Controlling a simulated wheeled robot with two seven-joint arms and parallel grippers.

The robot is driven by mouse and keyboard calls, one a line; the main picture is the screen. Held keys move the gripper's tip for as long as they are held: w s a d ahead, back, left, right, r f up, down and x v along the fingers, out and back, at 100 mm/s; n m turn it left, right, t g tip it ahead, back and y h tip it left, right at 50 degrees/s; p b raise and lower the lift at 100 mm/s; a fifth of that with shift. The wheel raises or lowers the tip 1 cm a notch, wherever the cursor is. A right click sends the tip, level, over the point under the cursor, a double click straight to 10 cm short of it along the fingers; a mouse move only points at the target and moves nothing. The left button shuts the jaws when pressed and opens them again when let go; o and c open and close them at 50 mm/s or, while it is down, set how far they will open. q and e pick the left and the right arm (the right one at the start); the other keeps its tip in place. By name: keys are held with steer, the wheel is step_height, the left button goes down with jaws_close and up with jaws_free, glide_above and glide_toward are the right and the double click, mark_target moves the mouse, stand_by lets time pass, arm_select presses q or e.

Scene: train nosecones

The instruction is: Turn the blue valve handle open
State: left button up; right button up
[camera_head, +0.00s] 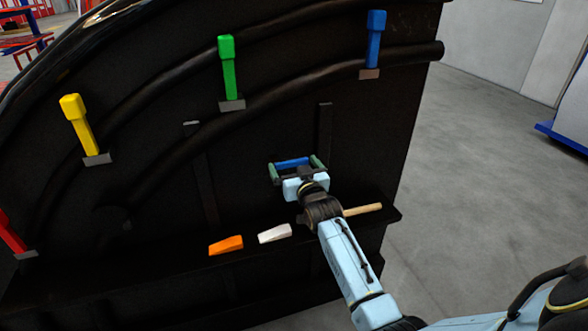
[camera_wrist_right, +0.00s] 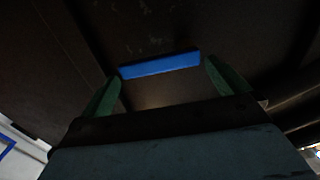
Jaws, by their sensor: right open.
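My right gripper (camera_head: 296,164) is open, well below and to the left of that handle, in front of the panel. A short blue bar (camera_head: 292,162) shows between its green-sided fingertips. It also shows in the right wrist view (camera_wrist_right: 160,65), crosswise at or just beyond the fingertips. I cannot tell whether the fingers touch this bar or what it is fixed to. My left gripper is out of view.
Green (camera_head: 228,68), yellow (camera_head: 79,125) and red (camera_head: 11,233) handles line the curved panel leftward. An orange wedge (camera_head: 226,245), a white wedge (camera_head: 275,233) and a wooden stick (camera_head: 362,209) lie on the dark ledge. Open floor is to the right.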

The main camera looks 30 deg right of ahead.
steer(key=shift+w, duration=0.3)
steer(key=shift+c, duration=0.3)
steer(key=c, duration=1)
